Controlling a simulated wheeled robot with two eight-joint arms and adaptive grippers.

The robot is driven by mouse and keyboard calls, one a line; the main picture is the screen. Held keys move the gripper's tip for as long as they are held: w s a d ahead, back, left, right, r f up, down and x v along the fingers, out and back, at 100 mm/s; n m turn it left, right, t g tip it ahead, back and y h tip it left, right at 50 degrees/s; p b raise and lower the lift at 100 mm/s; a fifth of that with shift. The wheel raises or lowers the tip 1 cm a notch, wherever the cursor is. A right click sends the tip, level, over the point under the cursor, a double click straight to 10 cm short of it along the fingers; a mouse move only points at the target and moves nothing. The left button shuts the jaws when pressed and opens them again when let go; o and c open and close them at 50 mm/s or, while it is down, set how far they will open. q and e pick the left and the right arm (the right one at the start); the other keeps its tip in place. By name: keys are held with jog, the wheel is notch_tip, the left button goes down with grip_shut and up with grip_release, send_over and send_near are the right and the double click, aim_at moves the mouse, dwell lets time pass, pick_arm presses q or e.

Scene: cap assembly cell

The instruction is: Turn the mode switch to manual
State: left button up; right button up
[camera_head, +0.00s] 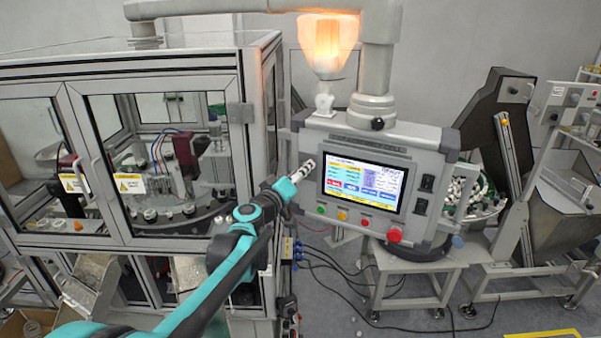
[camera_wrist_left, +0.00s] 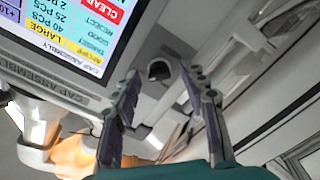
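The control panel (camera_head: 300,208) has a lit touchscreen (camera_head: 364,185). My left gripper (camera_head: 307,167) is at the panel's left side, just left of the screen. In the left wrist view the left gripper (camera_wrist_left: 163,80) has its two dark fingers spread apart with nothing between the pads. A small dark round knob (camera_wrist_left: 158,70) on the grey panel face shows beyond the fingertips, in the gap between them. It looks like the mode switch, but no label or setting is readable. In the head view my gripper hides that spot. My right gripper is not in view.
A green button (camera_head: 321,209), a yellow button (camera_head: 342,215) and a red emergency stop (camera_head: 394,235) line the panel's lower edge. Black switches (camera_head: 427,183) sit right of the screen. A glass-walled machine cabinet (camera_head: 160,240) stands close on the left. A glowing orange lamp (camera_head: 327,40) is above.

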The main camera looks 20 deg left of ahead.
pick_arm(q)
grip_shut()
jog(key=shift+n, duration=0.3)
jog(key=n+b, duration=0.4)
jog(key=n, duration=1.3)
jog(key=shift+f, duration=0.2)
jog(key=shift+n, duration=0.3)
jog(key=shift+o, duration=0.6)
grip_release()
